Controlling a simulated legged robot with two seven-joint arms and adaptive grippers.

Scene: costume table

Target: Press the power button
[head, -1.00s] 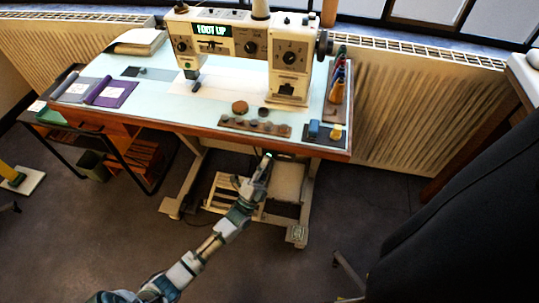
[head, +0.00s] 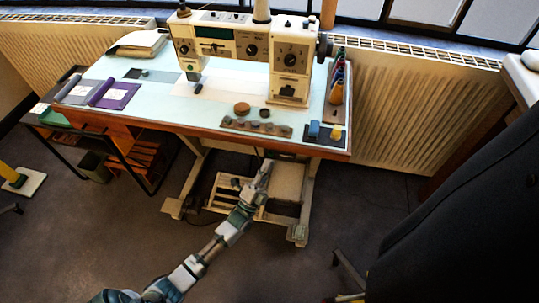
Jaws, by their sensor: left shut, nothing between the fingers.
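The sewing machine (head: 222,47) stands at the back of the table, with a dark, blank display (head: 213,32) on its front. Knobs and small buttons show on its face and top, but I cannot tell which one is the power button. A small dark part (head: 283,156) sits under the table's front edge; its details are too small to read. My left gripper (head: 267,165) is shut and empty, just below and in front of that edge, pointing up toward it. It looks apart from the table. My right gripper is not in view.
A pedal frame (head: 222,192) stands below. A dark garment (head: 465,200) fills the right side.

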